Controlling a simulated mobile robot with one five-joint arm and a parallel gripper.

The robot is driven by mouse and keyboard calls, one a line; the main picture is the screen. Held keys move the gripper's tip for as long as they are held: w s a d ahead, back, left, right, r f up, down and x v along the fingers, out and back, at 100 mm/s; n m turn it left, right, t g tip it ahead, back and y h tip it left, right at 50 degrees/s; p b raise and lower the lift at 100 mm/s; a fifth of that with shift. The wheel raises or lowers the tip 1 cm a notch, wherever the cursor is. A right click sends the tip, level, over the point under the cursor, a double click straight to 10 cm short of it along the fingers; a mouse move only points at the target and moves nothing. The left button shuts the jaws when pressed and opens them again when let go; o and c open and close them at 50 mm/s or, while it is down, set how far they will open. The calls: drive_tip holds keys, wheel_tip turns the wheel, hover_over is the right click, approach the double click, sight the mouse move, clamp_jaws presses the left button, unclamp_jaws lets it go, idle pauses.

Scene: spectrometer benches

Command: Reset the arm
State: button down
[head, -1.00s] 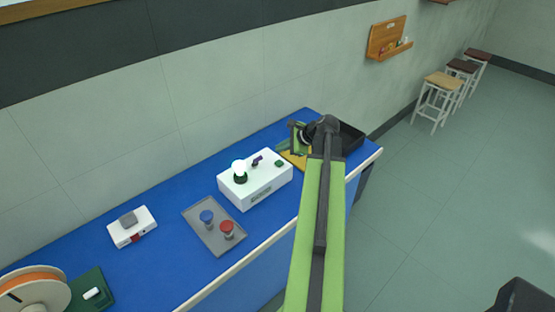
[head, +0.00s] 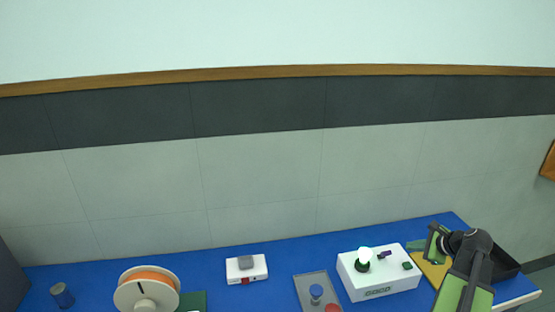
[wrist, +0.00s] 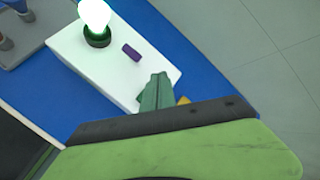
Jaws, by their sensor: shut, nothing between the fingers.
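My gripper (head: 431,245) shows at the right of the head view, above the bench's right end, with green and dark parts. Its fingers are shut and empty. In the wrist view the white box (wrist: 100,70), the bulb (wrist: 96,14) and the purple piece (wrist: 131,52) show. A dark green shape overlaps the box's corner there; a dark and light green part fills the bottom.
A yellow item (head: 429,270) and a black tray (head: 507,264) are beside my arm. A grey tray (head: 306,284), a white device (head: 246,269), an orange-wound spool (head: 146,289) and a blue can (head: 61,295) stand on the blue bench (head: 210,272). The wall is behind.

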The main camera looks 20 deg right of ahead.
drive_tip(key=w+a+f+n+g+y, duration=0.1)
drive_tip(key=w+a+n+y, duration=0.15)
drive_tip(key=w+a, duration=0.85)
drive_tip(key=w+a+f+n+g+y, duration=0.1)
drive_tip(key=w+a+n+g, duration=0.2)
drive_tip(key=a, duration=1.7)
drive_tip(key=s+a+f+n+g+h, duration=0.15)
drive_tip(key=s+a+n, duration=0.25)
drive_tip(key=a+n, duration=0.45)
drive_tip(key=s+a+f+n+g+h, duration=0.1)
drive_tip(key=s+a+f+n+g, duration=0.25)
drive_tip(key=a, duration=0.85)
drive_tip(key=s+d+n+h, duration=0.2)
drive_tip(key=s+d+n, duration=0.2)
drive_tip(key=n, duration=0.4)
drive_tip(key=shift+d, duration=0.35)
drive_tip(key=shift+f, duration=0.15)
